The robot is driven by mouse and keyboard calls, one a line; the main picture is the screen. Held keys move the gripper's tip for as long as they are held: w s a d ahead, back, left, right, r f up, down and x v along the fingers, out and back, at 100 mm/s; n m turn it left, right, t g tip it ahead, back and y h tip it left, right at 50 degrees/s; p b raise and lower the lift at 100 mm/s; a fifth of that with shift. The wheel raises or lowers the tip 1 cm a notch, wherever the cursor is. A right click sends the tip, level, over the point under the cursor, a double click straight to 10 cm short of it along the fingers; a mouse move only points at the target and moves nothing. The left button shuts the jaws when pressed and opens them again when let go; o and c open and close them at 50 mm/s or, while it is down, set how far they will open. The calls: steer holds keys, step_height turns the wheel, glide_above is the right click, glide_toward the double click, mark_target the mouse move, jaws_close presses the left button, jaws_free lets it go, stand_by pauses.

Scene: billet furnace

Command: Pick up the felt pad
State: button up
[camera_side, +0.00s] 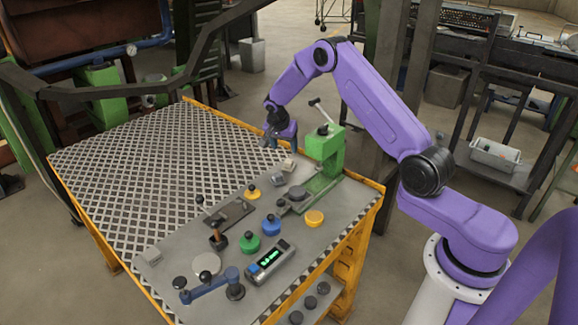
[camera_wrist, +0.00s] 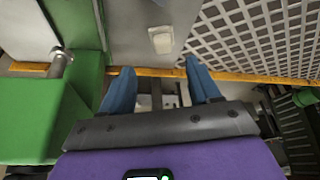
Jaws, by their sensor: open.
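My gripper (camera_side: 271,141) is above the far edge of the work table, left of the green press (camera_side: 324,150). In the wrist view my gripper (camera_wrist: 160,68) shows two blue fingers spread apart with nothing between them. No thing is clearly recognisable as the felt pad. A flat pale grey disc (camera_side: 207,264) lies near the front of the table, far from my gripper. A small off-white block (camera_side: 288,165) lies on the grey plate close to my gripper. A small off-white block (camera_wrist: 161,39) also shows in the wrist view, just beyond the fingertips.
A yellow knobbed piece (camera_side: 252,193), a green one (camera_side: 249,242) and a blue one (camera_side: 270,224) stand mid-table. A digital meter (camera_side: 270,260) and a blue lever fixture (camera_side: 208,286) are at the front. The perforated tabletop (camera_side: 150,165) at left is clear.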

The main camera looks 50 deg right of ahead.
mark_target(288, 162)
steer(key=x, duration=1)
steer(key=shift+w+d+f, duration=0.15)
steer(key=shift+w, duration=0.05)
steer(key=shift+c, duration=0.3)
steer(key=c, duration=0.8)
